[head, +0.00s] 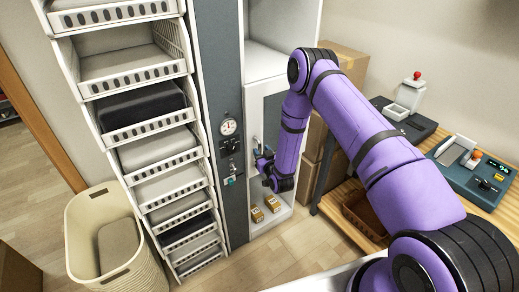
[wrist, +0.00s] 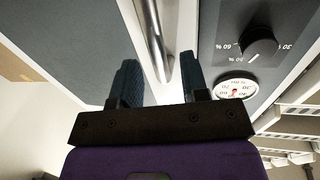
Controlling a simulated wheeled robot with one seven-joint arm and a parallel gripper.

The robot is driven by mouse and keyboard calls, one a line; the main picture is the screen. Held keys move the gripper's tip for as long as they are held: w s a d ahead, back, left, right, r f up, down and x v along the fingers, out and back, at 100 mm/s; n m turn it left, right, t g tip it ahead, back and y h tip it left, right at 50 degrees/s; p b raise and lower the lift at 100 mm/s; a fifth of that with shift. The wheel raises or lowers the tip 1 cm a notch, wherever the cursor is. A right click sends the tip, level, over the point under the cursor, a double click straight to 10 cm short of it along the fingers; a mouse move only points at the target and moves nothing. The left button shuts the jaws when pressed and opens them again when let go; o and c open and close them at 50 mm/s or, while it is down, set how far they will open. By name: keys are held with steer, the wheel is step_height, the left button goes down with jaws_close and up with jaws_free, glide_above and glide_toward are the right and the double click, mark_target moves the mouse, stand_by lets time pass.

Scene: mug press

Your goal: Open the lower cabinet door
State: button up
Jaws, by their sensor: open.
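The lower cabinet door (head: 272,112) has a white frame and a grey-blue panel. It is largely behind my arm in the head view and looks shut; its panel (wrist: 75,40) fills the left of the wrist view. A vertical metal bar handle (wrist: 156,38) is on the door's edge near the grey control column. My gripper (wrist: 158,72) is open, with one dark finger on each side of the handle's near end. I see no finger closed on the bar. In the head view my gripper (head: 260,160) is at the door's left edge, and the fingertips are small there.
The control column (head: 215,60) carries a knob (wrist: 259,45) and a round gauge (wrist: 235,88) close beside the handle. Two small boxes (head: 264,209) sit on a low white ledge below. A rack of bins (head: 155,140) stands left, a wooden bench (head: 440,145) right. Floor before the cabinet is clear.

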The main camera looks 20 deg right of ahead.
steer(key=shift+w+a, duration=0.15)
steer(key=shift+w, duration=1.15)
steer(key=shift+c, duration=0.2)
jaws_close()
